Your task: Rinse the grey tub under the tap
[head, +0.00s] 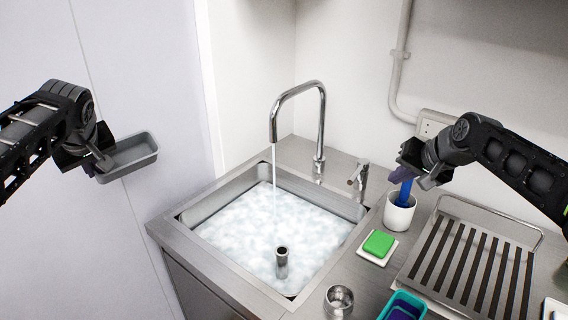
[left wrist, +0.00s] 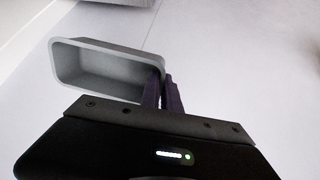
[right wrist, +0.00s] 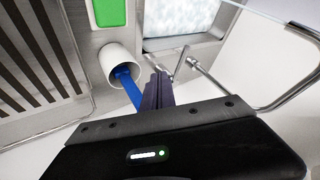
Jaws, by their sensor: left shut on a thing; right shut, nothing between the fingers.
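The grey tub (head: 133,155) is in my left gripper (head: 103,163), left of the sink and apart from it. In the left wrist view the tub (left wrist: 95,70) is gripped by its rim between the shut fingers (left wrist: 162,92). The chrome tap (head: 322,125) runs a thin stream into the sink (head: 230,190), which holds foamy water. My right gripper (head: 408,168) is shut and empty above the white cup (head: 398,214), beside a blue handle (head: 404,190) standing in it. The right wrist view shows the fingers (right wrist: 158,90) beside the blue handle (right wrist: 128,85).
A short metal pipe (head: 282,262) stands up in the sink water. A tap lever (head: 360,178) is behind the cup. On the counter are a green sponge (head: 379,243) on a white dish, a slatted rack (head: 470,262), a metal cup (head: 338,300) and a teal tub (head: 403,306).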

